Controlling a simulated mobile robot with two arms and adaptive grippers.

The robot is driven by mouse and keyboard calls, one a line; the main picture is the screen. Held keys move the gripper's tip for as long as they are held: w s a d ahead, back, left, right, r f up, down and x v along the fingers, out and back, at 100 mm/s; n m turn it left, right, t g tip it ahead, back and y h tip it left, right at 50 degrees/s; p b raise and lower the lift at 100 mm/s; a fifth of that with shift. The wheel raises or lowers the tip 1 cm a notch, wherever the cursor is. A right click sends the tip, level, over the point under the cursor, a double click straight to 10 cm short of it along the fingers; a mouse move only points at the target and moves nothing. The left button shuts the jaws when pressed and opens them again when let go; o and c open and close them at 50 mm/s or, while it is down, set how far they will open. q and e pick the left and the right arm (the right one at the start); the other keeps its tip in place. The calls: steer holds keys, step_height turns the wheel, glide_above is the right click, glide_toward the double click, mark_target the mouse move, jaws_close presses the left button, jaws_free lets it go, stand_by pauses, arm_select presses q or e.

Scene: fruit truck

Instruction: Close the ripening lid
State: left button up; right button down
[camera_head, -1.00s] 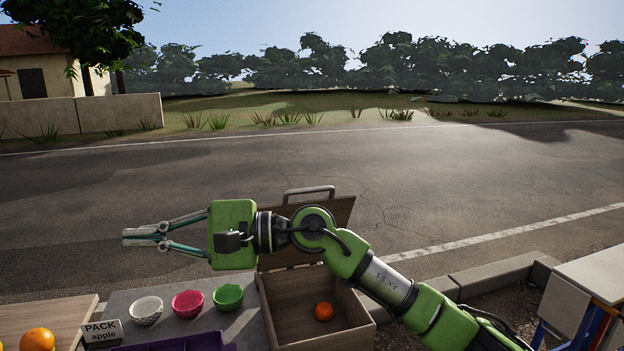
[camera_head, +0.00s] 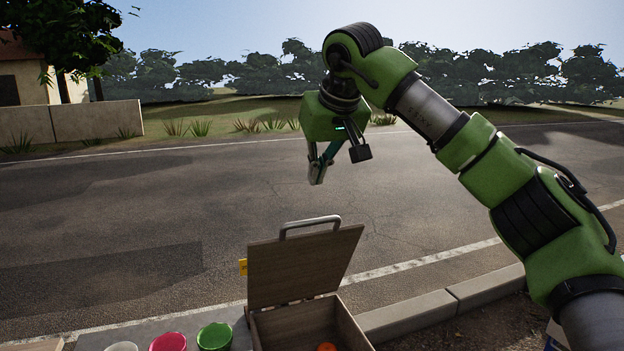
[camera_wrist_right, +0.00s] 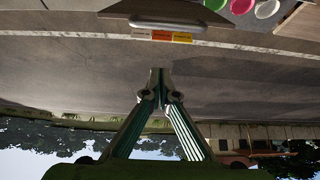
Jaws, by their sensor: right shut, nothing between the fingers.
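The ripening box is a wooden box (camera_head: 297,327) at the bottom of the head view. Its wooden lid (camera_head: 300,266) stands raised, with a grey bar handle (camera_head: 310,224) along its top edge. An orange (camera_head: 326,347) lies in the box, cut off by the frame edge. My right gripper (camera_head: 317,182) points down above and behind the lid, apart from it. Its fingers are shut and empty. My left gripper is not in view.
White, pink (camera_head: 168,342) and green (camera_head: 214,336) bowls stand left of the box on a grey surface. A kerb (camera_head: 440,307) runs to the right of the box. The road behind the lid is clear.

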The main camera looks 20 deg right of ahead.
mark_target(315, 220)
steer(key=f, duration=0.2)
steer(key=w+f+p, duration=0.1)
steer(key=f, duration=0.2)
steer(key=f+p, duration=0.1)
steer(key=f, duration=0.1)
steer(key=shift+w+f, duration=0.3)
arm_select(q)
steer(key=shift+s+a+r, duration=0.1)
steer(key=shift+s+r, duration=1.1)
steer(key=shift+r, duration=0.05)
arm_select(e)
steer(key=shift+s+a+f, duration=0.1)
steer(key=shift+s+f, duration=0.05)
steer(key=shift+s, duration=0.25)
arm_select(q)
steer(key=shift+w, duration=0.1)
